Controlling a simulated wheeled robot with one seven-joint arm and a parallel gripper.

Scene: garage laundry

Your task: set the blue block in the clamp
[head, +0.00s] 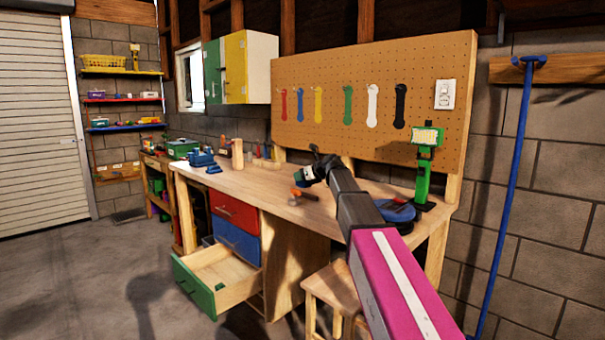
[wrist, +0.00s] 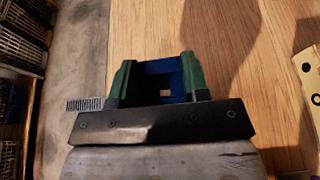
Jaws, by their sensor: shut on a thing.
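My gripper (wrist: 160,84) has green fingers and is shut on the blue block (wrist: 160,68), a blue piece with a small square opening, above the wooden bench top. In the head view my gripper (head: 302,177) is over the middle of the workbench, and the block cannot be made out there. A blue vise-like clamp (head: 203,159) stands near the left end of the bench, apart from my gripper and to its left. Its jaws are too small to read.
The workbench (head: 255,176) has wooden posts (head: 238,153) beside the clamp. An orange-handled tool (head: 304,194) lies below my gripper. A green stand (head: 424,175) and a blue round thing (head: 400,211) are at right. A green-fronted drawer (head: 215,280) hangs open; a stool (head: 330,290) stands in front.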

